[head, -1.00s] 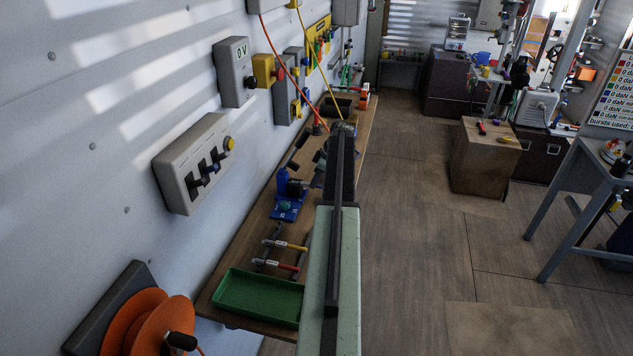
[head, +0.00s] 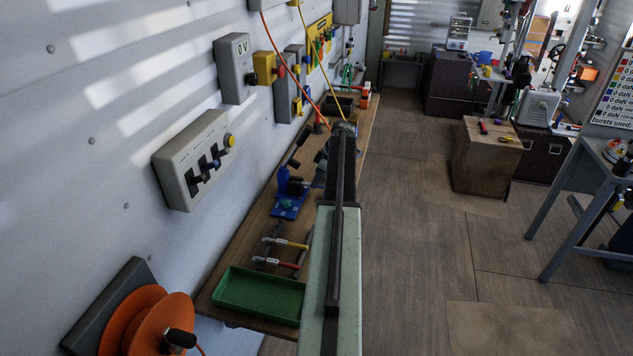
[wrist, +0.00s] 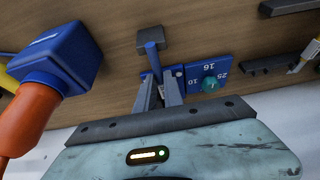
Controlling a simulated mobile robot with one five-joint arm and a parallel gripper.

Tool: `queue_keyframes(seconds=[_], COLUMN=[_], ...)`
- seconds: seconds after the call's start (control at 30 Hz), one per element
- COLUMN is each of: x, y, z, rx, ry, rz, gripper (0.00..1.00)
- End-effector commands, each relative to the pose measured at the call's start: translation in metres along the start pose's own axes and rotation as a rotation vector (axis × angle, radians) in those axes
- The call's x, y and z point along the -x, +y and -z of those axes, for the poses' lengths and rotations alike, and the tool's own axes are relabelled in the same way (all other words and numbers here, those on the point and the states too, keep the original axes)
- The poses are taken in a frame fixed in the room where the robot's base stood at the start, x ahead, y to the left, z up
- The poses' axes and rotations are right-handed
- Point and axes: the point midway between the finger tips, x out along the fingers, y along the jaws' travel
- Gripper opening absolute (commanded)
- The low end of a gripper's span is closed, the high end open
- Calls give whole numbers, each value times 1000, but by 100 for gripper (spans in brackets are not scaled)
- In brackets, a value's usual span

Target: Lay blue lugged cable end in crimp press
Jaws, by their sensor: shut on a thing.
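The blue crimp press (head: 289,203), with a dark lever, stands on the bench in the head view. Its blue base plate with white numbers and a teal knob (wrist: 209,83) shows in the wrist view. My gripper (wrist: 160,88) is shut on a narrow blue piece (wrist: 153,60), which looks like the blue lugged cable end. It points toward a dark grey block (wrist: 149,39), beside the numbered plate; I cannot tell whether they touch. The lug is not clear. In the head view my arm hides the gripper tip. A yellow (head: 291,244) and a red cable end (head: 281,263) lie on a rack.
A green tray (head: 258,297) sits at the bench's near end. A large blue block with an orange cylinder (wrist: 35,112) is close at left in the wrist view. A grey switch box (head: 192,160) and an orange reel (head: 150,325) are on the wall.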

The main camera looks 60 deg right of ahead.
Motion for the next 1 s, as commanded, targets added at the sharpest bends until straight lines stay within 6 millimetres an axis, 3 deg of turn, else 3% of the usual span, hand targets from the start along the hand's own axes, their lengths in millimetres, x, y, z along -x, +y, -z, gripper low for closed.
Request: queue_keyframes(seconds=[0.03, 0.07, 0.13, 0.57, 1.0], x=[0, 0, 0, 8, 79], y=[0, 0, 0, 0, 0], z=[0, 0, 0, 1, 3], rx=[0, 0, 0, 0, 0], ry=[0, 0, 0, 0, 0], rz=[0, 0, 0, 0, 0], gripper=[0, 18, 37, 37, 37])
